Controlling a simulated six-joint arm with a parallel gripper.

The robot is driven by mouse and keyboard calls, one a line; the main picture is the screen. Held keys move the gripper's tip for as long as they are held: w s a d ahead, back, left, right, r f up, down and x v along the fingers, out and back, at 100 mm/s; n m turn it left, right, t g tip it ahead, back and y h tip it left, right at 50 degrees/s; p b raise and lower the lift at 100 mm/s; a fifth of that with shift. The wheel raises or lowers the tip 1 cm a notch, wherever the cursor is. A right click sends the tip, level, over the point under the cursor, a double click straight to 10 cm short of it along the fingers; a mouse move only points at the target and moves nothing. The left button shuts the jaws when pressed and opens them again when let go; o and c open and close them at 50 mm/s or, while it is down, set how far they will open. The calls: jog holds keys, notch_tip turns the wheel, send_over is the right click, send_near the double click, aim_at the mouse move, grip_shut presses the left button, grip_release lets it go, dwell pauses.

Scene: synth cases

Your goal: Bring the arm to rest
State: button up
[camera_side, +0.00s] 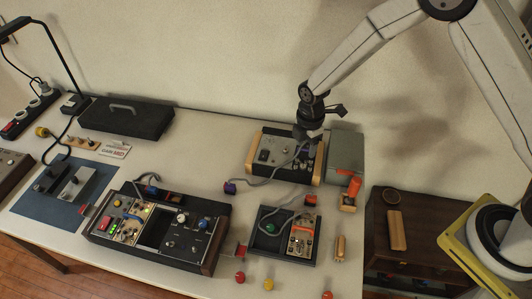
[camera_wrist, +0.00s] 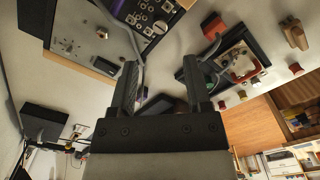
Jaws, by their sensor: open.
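My gripper (camera_side: 308,142) is at the back of the table in the side view, pointing down over the wood-sided synth case (camera_side: 262,165). Its fingers look close to the case's panel, and I cannot tell whether they touch it. In the wrist view my gripper (camera_wrist: 162,82) has its two dark fingers apart, with nothing clearly held between them. A grey cable (camera_side: 262,184) runs from the case's panel to the left across the table. In the wrist view a grey cable (camera_wrist: 138,45) passes close to the left finger. The wood-sided case (camera_wrist: 75,38) shows at upper left there.
A black synth case (camera_side: 205,248) stands in front, and a small tray (camera_side: 268,247) with a module stands right of it. A grey box (camera_side: 346,150) stands close to my gripper's right. A black lidded case (camera_side: 128,119), lamp (camera_side: 52,50) and blue mat (camera_side: 50,212) are left. Small knobs lie at the front edge.

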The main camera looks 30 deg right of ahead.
dwell(0.3)
jog(key=shift+s+d+r+m, duration=0.25)
jog(key=shift+r+m, duration=0.15)
jog(key=shift+r, duration=0.1)
jog(key=s+d+r+m+t, duration=0.1)
jog(key=s+d+r+m, duration=0.2)
jog(key=s+r+m, duration=0.3)
jog(key=s+d+r+m+t, duration=0.1)
jog(key=s+d+r+m, duration=0.2)
jog(key=s+r+m, duration=0.3)
jog(key=shift+s+d+r+m+t, duration=0.25)
jog(key=shift+s+r+m+t, duration=0.1)
jog(key=shift+s+m, duration=2.2)
jog(key=shift+w, duration=0.2)
